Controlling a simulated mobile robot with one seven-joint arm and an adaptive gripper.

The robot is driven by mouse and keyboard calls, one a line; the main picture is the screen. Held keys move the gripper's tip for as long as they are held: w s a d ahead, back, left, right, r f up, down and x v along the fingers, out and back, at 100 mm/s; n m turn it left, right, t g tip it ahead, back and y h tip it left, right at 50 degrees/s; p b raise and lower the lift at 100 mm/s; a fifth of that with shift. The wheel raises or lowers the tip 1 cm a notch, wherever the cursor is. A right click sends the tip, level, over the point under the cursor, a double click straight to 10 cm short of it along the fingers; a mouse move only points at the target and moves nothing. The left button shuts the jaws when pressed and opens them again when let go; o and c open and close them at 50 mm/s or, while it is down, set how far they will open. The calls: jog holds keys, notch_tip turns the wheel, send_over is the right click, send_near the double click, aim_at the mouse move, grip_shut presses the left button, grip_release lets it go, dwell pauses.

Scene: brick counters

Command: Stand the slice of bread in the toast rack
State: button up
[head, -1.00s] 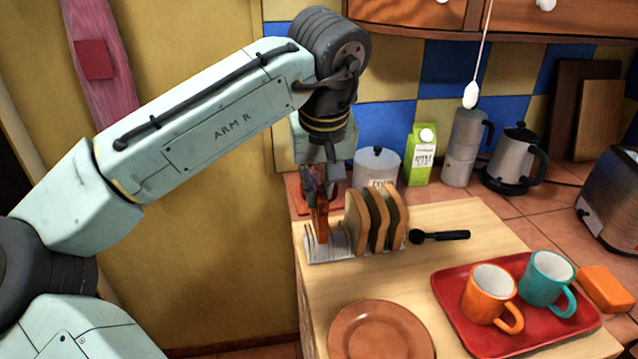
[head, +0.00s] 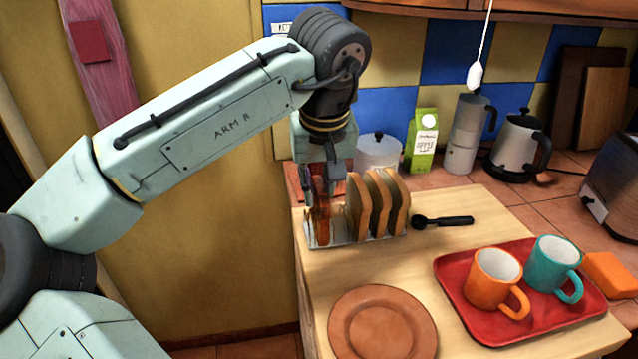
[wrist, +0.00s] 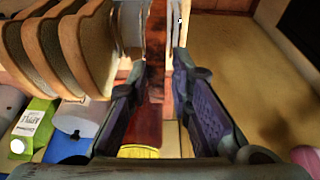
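The slice of bread (head: 320,222), reddish brown, stands upright in the left end of the metal toast rack (head: 342,242). In the wrist view the slice (wrist: 156,55) shows edge-on as a narrow strip between my fingertips. My gripper (head: 322,180) is open just above the slice, one finger on each side. In the wrist view my gripper (wrist: 158,75) shows a gap between each finger and the slice. The slice's lower edge among the rack wires is hard to make out.
Several lighter bread slices (head: 380,205) stand in the rack just right of my gripper. A black-handled utensil (head: 445,221) lies right of the rack. A brown plate (head: 383,325) and a red tray (head: 460,295) with two mugs are in front. A white canister (head: 378,153) stands behind.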

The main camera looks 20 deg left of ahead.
jog(key=o, duration=0.3)
jog(key=v, duration=1.2)
jog(key=shift+a, duration=0.1)
dwell(0.4)
